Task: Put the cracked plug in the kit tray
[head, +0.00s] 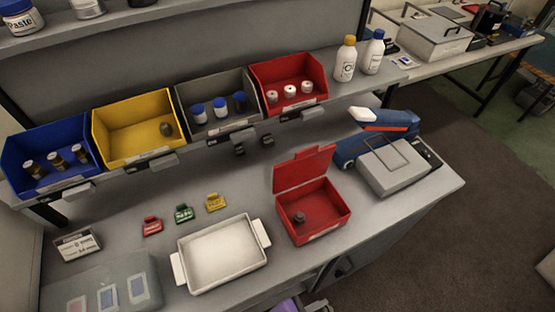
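A small dark grey plug (299,218) stands inside an open red box (325,228) with its lid raised, on the workbench right of centre. A similar grey-brown plug (166,129) sits in the right part of the yellow bin (128,108). Both are too small to show whether either is cracked. A white tray (222,255) with two side handles lies on the bench left of the red box, and it is empty. No label marks it as the kit tray.
A blue bin (45,155), a grey bin (213,105) and a red bin (291,85) hold small parts. Coloured tags (184,213) lie behind the tray. A blue-and-white device (380,140) and a grey box (394,168) stand right of the red box. Two bottles (345,60) stand behind.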

